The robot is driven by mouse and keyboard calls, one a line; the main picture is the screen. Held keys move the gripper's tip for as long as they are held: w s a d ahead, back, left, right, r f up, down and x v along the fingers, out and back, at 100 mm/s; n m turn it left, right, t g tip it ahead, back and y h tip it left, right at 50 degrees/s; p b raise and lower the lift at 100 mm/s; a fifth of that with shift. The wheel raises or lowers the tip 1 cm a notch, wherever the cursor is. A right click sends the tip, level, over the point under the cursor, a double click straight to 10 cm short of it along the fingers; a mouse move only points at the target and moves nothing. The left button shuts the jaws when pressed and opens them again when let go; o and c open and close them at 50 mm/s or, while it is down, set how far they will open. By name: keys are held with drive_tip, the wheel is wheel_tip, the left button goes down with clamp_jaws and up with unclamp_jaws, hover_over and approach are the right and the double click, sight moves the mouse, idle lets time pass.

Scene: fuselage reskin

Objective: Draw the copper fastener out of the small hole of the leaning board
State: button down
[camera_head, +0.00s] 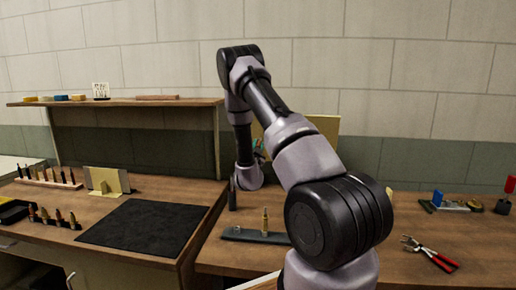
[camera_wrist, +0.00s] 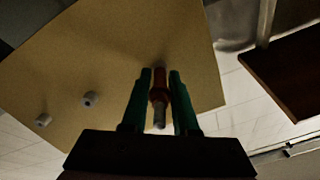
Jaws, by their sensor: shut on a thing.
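The leaning board (camera_wrist: 120,45) is a tan panel that fills much of the wrist view. In the head view the board (camera_head: 326,126) shows in part behind my arm. My gripper (camera_wrist: 160,75) has two green fingers pointing at the board. It is shut on the copper fastener (camera_wrist: 158,88), a reddish piece with a grey pin end toward the camera. The fastener's far end is against or just before the board; I cannot tell whether it sits in the hole, which is hidden. In the head view my gripper (camera_head: 259,150) is mostly hidden behind my arm.
Two grey cylindrical pieces, one (camera_wrist: 90,99) nearer and one (camera_wrist: 43,119) farther left, stick out of the board. On the bench (camera_head: 410,215) are a dark tray (camera_head: 245,237) with an upright brass piece (camera_head: 265,220) and red-handled pliers (camera_head: 432,254). A black mat (camera_head: 145,228) lies left.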

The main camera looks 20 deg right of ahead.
drive_tip(key=shift+v, duration=1.1)
drive_tip(key=shift+v, duration=1.4)
